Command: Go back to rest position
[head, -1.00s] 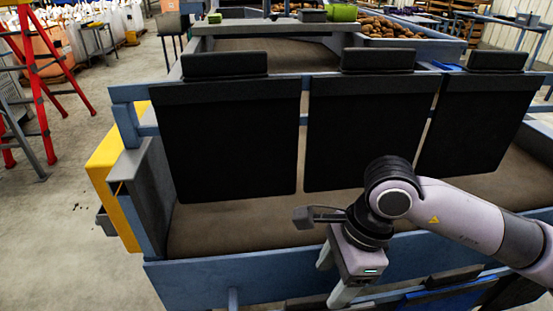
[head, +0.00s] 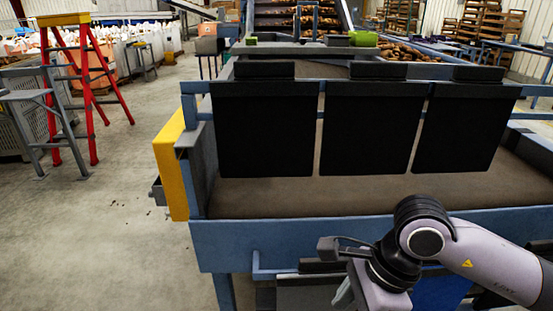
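My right arm comes in from the right edge and bends down in front of the grader (head: 300,232). My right gripper (head: 350,300) hangs at the bottom of the head view, in front of the grader's blue front rail. Its fingers are mostly cut off by the picture's lower edge, so its opening does not show. I see nothing held in it. My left arm and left gripper are not in the picture.
Three black flaps (head: 265,130) hang over the brown belt (head: 290,195). A yellow panel (head: 170,165) marks the grader's left end. A red stepladder (head: 93,95) stands at the left. Potatoes (head: 400,48) lie at the back.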

